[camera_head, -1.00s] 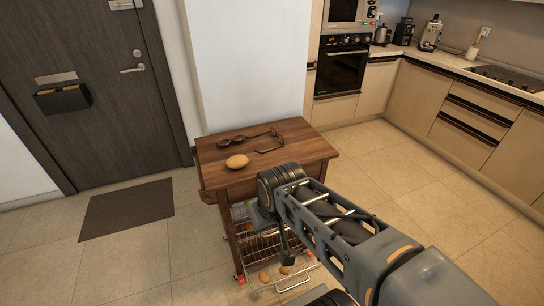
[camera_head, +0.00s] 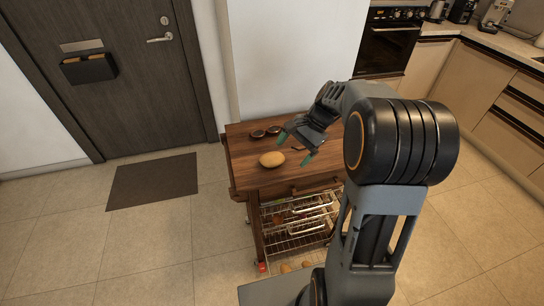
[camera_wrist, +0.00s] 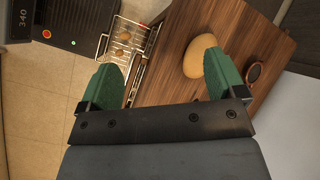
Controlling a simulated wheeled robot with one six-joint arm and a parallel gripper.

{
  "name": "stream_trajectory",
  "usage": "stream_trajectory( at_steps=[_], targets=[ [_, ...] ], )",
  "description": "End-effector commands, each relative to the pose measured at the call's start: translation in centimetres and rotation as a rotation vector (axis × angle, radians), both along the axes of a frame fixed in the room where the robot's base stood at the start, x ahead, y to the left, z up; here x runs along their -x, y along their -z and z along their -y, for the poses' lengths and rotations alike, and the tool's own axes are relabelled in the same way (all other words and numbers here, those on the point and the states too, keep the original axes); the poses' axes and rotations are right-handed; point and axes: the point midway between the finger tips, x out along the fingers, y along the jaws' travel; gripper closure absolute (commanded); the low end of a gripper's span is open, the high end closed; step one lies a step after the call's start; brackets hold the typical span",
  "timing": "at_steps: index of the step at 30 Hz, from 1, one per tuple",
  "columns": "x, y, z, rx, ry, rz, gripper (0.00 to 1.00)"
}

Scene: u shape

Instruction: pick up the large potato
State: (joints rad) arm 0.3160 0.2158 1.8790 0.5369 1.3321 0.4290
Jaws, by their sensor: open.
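A large tan potato (camera_head: 272,159) lies on the wooden top of a small cart (camera_head: 245,175), near its front left. My gripper (camera_head: 295,149) has green fingertips and is open and empty, above the cart top just right of the potato. In the wrist view, the potato (camera_wrist: 200,56) shows beyond the fingertips, close to the right one and left of a dark round lens. The gap between the fingers (camera_wrist: 165,72) holds nothing. The fingers look clear of the potato, but their height above it is hard to tell.
Dark glasses (camera_head: 265,132) lie behind the potato. Wire baskets (camera_head: 295,240) hang under the cart top, with small round brown items (camera_head: 285,268) low down. A wall stands behind the cart. A doormat (camera_head: 152,181) lies left on open floor; kitchen cabinets (camera_head: 480,95) stand right.

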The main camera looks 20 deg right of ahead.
Motion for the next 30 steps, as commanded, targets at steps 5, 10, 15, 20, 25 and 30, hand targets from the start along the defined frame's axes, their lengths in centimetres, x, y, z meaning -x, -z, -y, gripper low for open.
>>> stream_trajectory(
  at_steps=[5, 10, 15, 20, 25, 30],
  targets=[
    [-5.1, 2.4, 4.2, -0.259, 0.264, -0.204, 0.11],
    [-7.6, 4.5, 7.5, -0.445, 0.415, -0.327, 0.11],
    [-8.7, 5.9, 9.5, -0.556, 0.491, -0.392, 0.11],
    [-9.1, 6.8, 8.9, -0.595, 0.513, -0.418, 0.11],
    [-9.4, 8.0, 6.1, -0.599, 0.515, -0.421, 0.11],
    [-9.6, 9.0, 3.8, -0.597, 0.515, -0.418, 0.11]
  ],
)
